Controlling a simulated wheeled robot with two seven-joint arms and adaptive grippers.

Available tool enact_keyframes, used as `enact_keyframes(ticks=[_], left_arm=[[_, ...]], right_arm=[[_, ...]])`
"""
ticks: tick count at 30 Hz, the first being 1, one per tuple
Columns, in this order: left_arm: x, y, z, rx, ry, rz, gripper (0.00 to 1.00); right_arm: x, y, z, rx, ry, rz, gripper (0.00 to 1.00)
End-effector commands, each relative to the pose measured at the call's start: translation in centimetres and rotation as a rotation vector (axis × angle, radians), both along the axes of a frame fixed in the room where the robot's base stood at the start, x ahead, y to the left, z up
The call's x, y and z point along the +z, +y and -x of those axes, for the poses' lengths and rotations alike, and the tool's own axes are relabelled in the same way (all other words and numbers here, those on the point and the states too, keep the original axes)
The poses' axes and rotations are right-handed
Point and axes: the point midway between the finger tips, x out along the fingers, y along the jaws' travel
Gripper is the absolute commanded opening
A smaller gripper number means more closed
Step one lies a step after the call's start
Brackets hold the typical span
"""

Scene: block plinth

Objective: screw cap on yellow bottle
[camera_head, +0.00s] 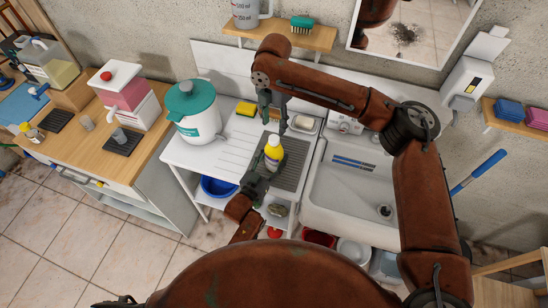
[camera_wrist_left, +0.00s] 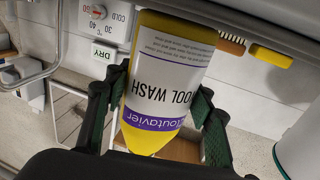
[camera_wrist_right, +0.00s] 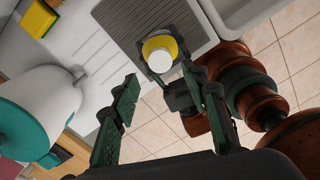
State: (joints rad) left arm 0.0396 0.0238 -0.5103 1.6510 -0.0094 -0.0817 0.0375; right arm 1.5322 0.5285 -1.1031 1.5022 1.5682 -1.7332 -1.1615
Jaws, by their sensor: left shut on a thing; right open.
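The yellow bottle (camera_head: 272,157) stands roughly upright over the drainboard beside the sink. Its label reads "WOOL WASH" in the left wrist view (camera_wrist_left: 172,72). My left gripper (camera_head: 258,172) is shut around its body, a finger on each side. A white round piece tops the bottle (camera_wrist_right: 159,60); I cannot tell whether it is a cap or the bare neck. My right gripper (camera_head: 273,112) is above the bottle, pointing down. Its fingers are open and empty in the right wrist view (camera_wrist_right: 160,82), apart from the bottle. No separate loose cap is clearly visible.
The ribbed drainboard (camera_head: 235,152) lies under the bottle, with the sink (camera_head: 345,190) to the right. A white canister with a teal lid (camera_head: 193,105) stands left, near a yellow sponge (camera_head: 245,109). A wooden counter (camera_head: 70,150) is further left.

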Motion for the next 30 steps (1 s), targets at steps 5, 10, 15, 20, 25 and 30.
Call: enact_keyframes(ticks=[5,10,15,20,25,30], left_arm=[[0.0,0.0,0.0,0.000,0.001,0.000,0.00],[0.0,0.0,0.0,0.000,0.000,0.000,0.00],[0.0,0.0,0.0,0.000,0.001,0.000,0.00],[0.0,0.0,0.0,0.000,0.001,0.000,0.00],[0.0,0.0,0.0,0.000,0.001,0.000,0.00],[0.0,0.0,0.0,0.000,0.001,0.000,0.00]], right_arm=[[-2.5,0.0,0.1,0.000,0.003,0.001,0.41],[-5.1,0.0,0.1,-0.001,0.001,0.000,0.41],[-6.8,0.0,0.0,-0.001,0.001,-0.001,0.41],[-7.4,0.0,0.0,-0.001,0.000,0.000,0.41],[-7.5,0.0,0.0,-0.001,0.000,0.000,0.41],[-7.5,0.0,0.0,-0.001,0.000,0.000,0.35]])
